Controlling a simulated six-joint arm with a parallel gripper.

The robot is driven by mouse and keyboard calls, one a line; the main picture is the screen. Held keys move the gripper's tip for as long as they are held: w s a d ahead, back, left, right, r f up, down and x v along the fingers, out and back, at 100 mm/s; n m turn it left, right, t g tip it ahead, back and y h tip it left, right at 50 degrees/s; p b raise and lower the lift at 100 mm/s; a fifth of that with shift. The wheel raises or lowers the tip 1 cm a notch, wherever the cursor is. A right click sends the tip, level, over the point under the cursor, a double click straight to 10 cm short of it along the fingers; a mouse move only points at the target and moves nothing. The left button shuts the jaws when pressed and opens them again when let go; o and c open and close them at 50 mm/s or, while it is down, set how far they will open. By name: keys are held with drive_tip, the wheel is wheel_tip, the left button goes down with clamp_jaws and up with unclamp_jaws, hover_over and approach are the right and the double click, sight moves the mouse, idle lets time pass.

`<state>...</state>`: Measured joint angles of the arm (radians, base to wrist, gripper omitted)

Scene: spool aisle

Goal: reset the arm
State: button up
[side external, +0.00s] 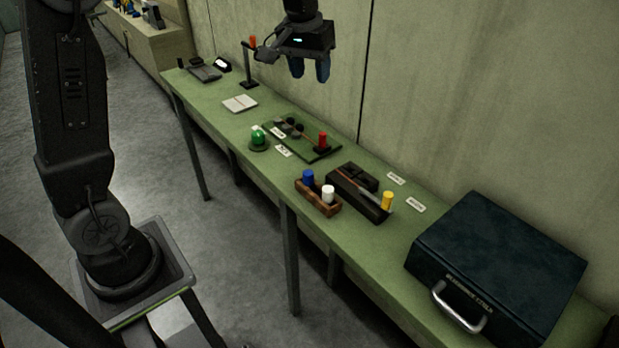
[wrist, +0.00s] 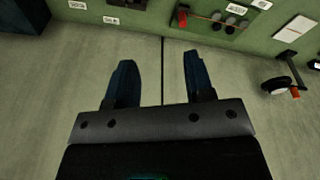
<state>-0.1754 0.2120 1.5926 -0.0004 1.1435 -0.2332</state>
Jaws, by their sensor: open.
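My gripper (side external: 310,70) hangs high above the back of the green table (side external: 225,118), close to the wall, with its fingers pointing down in the side external view. In the wrist view its two dark blue fingers (wrist: 158,80) stand apart with nothing between them. It touches nothing that I can see. Behind the fingers, the wrist view shows the pale green wall with a dark seam.
On the table are a dark case (side external: 500,262), a wooden holder (side external: 318,198) with blue and white spools, a dark box (side external: 352,190), a yellow spool (side external: 387,201), a green dome (side external: 258,138), a red spool (side external: 322,141), and an upright post (side external: 248,68) near my gripper.

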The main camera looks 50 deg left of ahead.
drive_tip(key=s+d+f+m+t, duration=0.1)
drive_tip(key=s+d, duration=0.3)
drive_tip(key=s, duration=0.8)
drive_tip(key=s+d+f+m+t, duration=0.1)
drive_tip(key=s+d+m+t, duration=0.1)
drive_tip(key=s, duration=1)
drive_tip(key=shift+s+d+m, duration=0.2)
drive_tip(key=shift+d+m, duration=0.6)
drive_tip(key=shift+d, duration=0.15)
idle(1.1)
